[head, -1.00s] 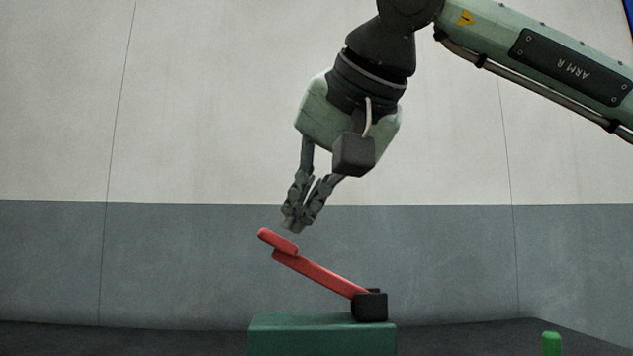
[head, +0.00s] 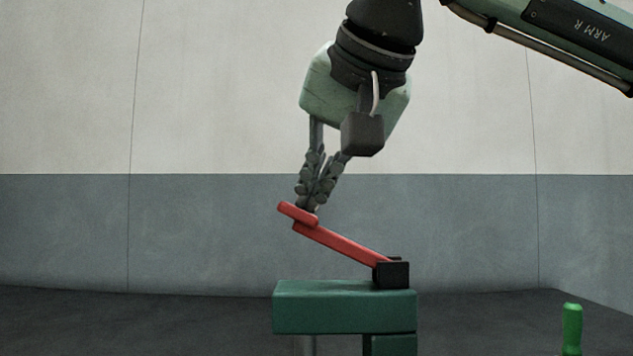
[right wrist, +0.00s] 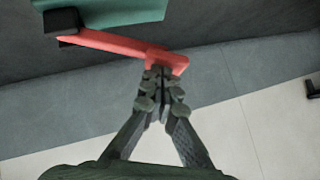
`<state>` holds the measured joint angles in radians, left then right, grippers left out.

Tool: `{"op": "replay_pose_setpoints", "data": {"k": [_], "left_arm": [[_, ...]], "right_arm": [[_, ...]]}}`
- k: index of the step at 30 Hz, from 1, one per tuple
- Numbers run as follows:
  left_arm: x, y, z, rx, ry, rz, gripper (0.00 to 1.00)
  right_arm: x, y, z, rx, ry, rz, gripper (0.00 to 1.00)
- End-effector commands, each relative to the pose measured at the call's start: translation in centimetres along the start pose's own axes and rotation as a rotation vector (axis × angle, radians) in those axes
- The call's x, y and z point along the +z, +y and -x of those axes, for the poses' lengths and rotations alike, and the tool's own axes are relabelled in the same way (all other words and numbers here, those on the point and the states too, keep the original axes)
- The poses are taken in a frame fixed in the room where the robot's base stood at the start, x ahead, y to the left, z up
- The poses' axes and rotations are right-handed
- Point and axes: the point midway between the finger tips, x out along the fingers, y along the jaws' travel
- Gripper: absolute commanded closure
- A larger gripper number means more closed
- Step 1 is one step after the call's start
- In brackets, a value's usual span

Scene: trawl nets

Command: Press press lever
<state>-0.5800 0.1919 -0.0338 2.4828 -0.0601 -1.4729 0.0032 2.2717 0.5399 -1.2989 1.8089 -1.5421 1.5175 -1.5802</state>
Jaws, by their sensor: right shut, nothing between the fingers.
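The press lever is a red bar (head: 340,244) tilted up to the left in the head view, hinged on a black block (head: 391,274). The block sits on a green box-shaped base (head: 345,308). My right gripper (head: 306,206) is shut and empty, pointing down, with its fingertips at the lever's raised handle end (head: 297,213). In the right wrist view, the fingertips (right wrist: 159,70) meet the end of the red lever (right wrist: 120,46). I cannot tell whether they press on it or only hover right beside it. My left gripper is not in view.
A green cylindrical object (head: 572,328) stands at the lower right. A grey and white wall (head: 220,230) is behind. The space left of the lever is clear.

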Motion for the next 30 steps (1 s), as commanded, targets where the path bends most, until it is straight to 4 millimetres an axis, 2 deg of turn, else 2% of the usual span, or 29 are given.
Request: {"op": "replay_pose_setpoints", "data": {"k": [8, 14, 24, 30], "left_arm": [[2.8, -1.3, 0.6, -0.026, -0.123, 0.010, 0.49], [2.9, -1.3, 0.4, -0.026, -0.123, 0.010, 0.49], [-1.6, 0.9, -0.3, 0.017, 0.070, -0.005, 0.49], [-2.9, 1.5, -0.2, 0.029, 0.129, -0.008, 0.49]], "right_arm": [[0.8, -0.4, -0.8, 0.042, -0.005, 0.044, 1.00], [2.0, -0.7, -1.9, 0.041, -0.006, 0.044, 1.00], [3.7, -0.9, -3.6, 0.040, -0.005, 0.044, 1.00], [4.1, -0.9, -4.0, 0.041, -0.005, 0.042, 1.00]]}}
